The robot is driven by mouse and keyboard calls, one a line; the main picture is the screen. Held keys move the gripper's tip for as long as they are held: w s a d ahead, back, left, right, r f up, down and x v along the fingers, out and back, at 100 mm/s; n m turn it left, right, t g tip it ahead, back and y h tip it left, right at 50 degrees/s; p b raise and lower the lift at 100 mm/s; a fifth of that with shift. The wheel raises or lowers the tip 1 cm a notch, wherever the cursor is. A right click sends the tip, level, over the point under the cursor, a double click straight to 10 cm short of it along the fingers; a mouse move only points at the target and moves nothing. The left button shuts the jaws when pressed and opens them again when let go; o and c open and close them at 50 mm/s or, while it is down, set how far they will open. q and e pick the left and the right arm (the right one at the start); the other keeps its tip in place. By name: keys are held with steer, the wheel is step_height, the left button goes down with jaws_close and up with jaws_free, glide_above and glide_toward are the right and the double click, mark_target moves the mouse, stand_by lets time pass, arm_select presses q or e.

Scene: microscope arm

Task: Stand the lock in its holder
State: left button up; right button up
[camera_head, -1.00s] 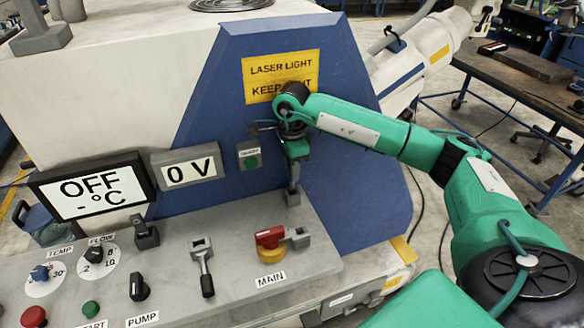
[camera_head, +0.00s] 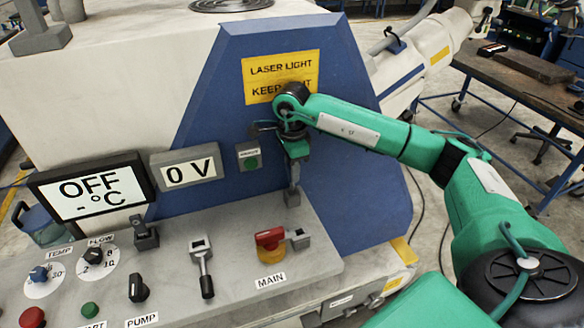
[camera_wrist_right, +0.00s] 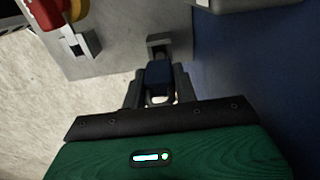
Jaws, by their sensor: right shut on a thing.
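My right gripper (camera_head: 292,175) points down over the right end of the grey control panel. In the right wrist view, its fingers (camera_wrist_right: 159,88) are shut on a small dark blue lock (camera_wrist_right: 158,74). A pale loop shows between the fingers below the blue body. A grey bracket (camera_wrist_right: 159,45) on the panel lies just beyond the lock; it appears as a small grey block (camera_head: 292,197) under the gripper in the head view. I take it to be the holder. I cannot tell whether the lock touches it. My left gripper is not in view.
The red MAIN switch (camera_head: 269,237) with a grey tab (camera_head: 299,239) stands left of and nearer than the bracket. A lever (camera_head: 204,265) and knobs line the panel (camera_head: 240,215). The blue housing (camera_head: 345,170) rises close behind the gripper.

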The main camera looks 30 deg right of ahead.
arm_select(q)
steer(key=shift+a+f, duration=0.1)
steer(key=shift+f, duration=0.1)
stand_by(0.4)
